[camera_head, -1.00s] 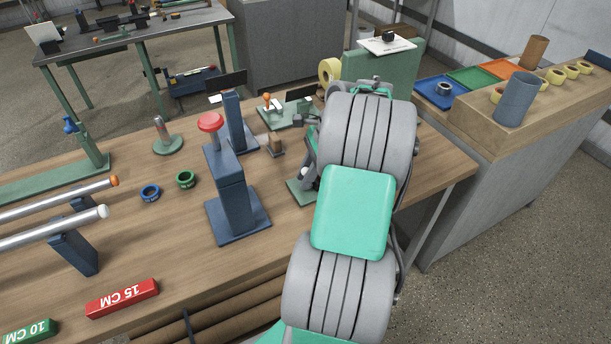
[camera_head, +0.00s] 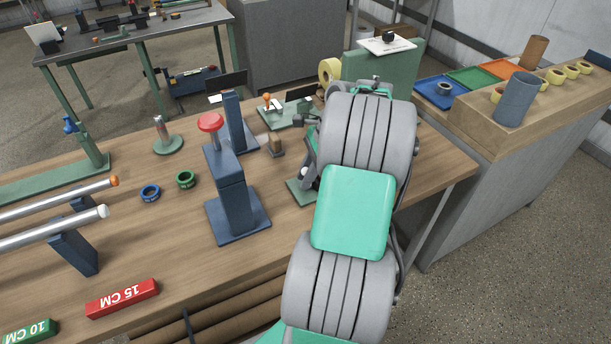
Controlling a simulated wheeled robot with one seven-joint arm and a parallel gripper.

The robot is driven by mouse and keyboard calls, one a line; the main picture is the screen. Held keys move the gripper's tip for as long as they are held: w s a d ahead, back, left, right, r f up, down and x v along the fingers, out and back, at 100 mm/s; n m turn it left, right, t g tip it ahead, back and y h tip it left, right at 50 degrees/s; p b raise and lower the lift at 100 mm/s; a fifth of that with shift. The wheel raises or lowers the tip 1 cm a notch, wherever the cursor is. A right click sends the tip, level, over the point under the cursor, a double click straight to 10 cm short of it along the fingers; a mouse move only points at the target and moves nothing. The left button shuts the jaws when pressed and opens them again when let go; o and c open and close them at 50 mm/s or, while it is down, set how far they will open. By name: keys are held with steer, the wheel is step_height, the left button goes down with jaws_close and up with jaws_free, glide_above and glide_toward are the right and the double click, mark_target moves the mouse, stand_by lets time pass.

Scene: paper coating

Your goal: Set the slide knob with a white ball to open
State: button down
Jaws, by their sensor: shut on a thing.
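The slide knob with a white ball (camera_head: 307,172) shows as a small pale ball low beside the left edge of my arm. Its green base plate (camera_head: 298,193) stands on the wooden workbench, and the rest of the slide is hidden behind my arm. My gripper (camera_head: 309,160) is at the ball, with only a narrow grey part showing past the arm. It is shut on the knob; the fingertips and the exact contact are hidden. I cannot read the slide's position.
A blue stand with a red button (camera_head: 210,122) is left of the slide. Behind are a small brown block (camera_head: 276,145) and a green plate with an orange-ball knob (camera_head: 267,98). Blue and green rings (camera_head: 186,179) lie further left. The bench front between is clear.

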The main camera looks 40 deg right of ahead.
steer(key=shift+a+r, duration=0.1)
steer(key=shift+a+r+p, duration=0.2)
steer(key=shift+a+p, duration=0.05)
steer(key=shift+p, duration=0.4)
steer(key=shift+w+a+p, duration=0.15)
steer(key=shift+a+p, duration=0.25)
steer(key=shift+p, duration=0.1)
steer(key=shift+w+a+f, duration=0.1)
steer(key=shift+a+f, duration=0.05)
steer(key=shift+a, duration=0.1)
steer(key=shift+f, duration=0.15)
steer(key=c, duration=1.3)
jaws_free()
steer(key=shift+o, duration=0.2)
